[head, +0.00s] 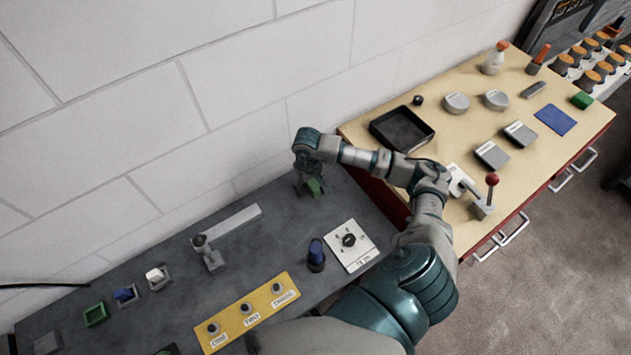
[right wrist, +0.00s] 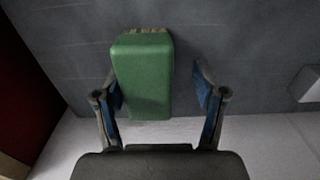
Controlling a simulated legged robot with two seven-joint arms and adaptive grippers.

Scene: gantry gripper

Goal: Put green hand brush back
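A green block-shaped brush (head: 314,187) is at the back right end of the dark grey bench, partly hidden by my right gripper (head: 308,183). In the right wrist view the green brush (right wrist: 143,75) has a thin tan strip along its top end. It lies between the spread fingers of my right gripper (right wrist: 160,100), close to the left finger. A clear gap separates it from the right finger, so the gripper is open around it, not clamped. My left gripper does not show.
The grey bench holds a dial panel (head: 350,245) and yellow button panel (head: 248,312). A wall stands behind.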

